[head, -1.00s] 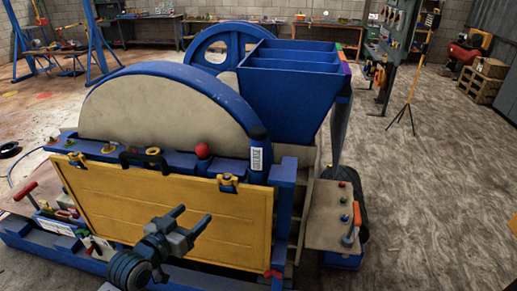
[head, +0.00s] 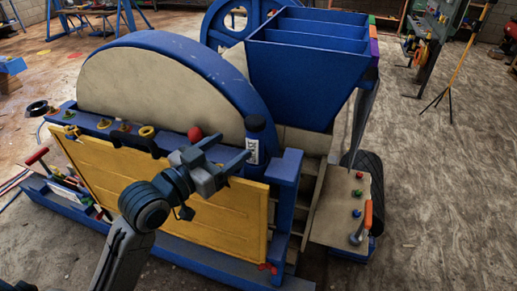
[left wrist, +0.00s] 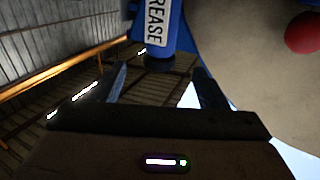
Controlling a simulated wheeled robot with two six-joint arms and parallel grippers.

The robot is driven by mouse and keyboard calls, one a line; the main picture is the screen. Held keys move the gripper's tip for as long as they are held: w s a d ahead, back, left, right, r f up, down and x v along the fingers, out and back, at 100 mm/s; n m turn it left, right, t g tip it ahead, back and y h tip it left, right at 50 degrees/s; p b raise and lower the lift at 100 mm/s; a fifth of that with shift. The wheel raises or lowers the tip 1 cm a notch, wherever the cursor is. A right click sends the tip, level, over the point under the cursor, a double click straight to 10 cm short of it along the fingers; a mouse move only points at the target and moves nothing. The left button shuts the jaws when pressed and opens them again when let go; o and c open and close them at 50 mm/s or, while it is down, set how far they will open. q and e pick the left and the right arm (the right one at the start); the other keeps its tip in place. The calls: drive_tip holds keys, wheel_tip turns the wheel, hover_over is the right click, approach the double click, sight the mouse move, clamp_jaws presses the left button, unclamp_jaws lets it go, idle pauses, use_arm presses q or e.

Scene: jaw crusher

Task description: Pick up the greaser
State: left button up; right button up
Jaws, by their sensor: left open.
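The greaser (head: 254,142) is a blue canister with a dark top and a white label. It stands upright at the right end of the blue ledge, beside the curved blue wheel guard. In the left wrist view the greaser (left wrist: 156,25) shows at the top, its label partly reading "REASE", and its dark end points toward the jaws. My left gripper (head: 231,149) is just left of the greaser in the head view, with fingers spread and pointing toward it. In the left wrist view its fingers (left wrist: 159,82) are apart with nothing between them. My right gripper is not visible.
A red ball knob (head: 194,134) is on the ledge near my left gripper. The yellow panel (head: 215,224) lies below, and the blue hopper (head: 306,80) rises behind. A control plate (head: 330,215) with coloured buttons and an orange-handled lever (head: 366,220) is at right.

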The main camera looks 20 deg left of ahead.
sight(249, 132)
use_arm(q)
drive_tip(key=b+x, duration=0.2)
drive_tip(key=x, duration=0.2)
drive_tip(key=shift+w+d, duration=0.15)
drive_tip(key=shift+w, duration=0.1)
drive_tip(key=shift+w+d+r, duration=0.1)
drive_tip(key=shift+w+r, duration=0.1)
drive_tip(key=p+x, duration=0.2)
drive_tip(key=x, duration=0.2)
drive_tip(key=shift+w+r+p, duration=0.1)
drive_tip(key=shift+p, duration=0.2)
drive_tip(key=shift+w+d, duration=0.15)
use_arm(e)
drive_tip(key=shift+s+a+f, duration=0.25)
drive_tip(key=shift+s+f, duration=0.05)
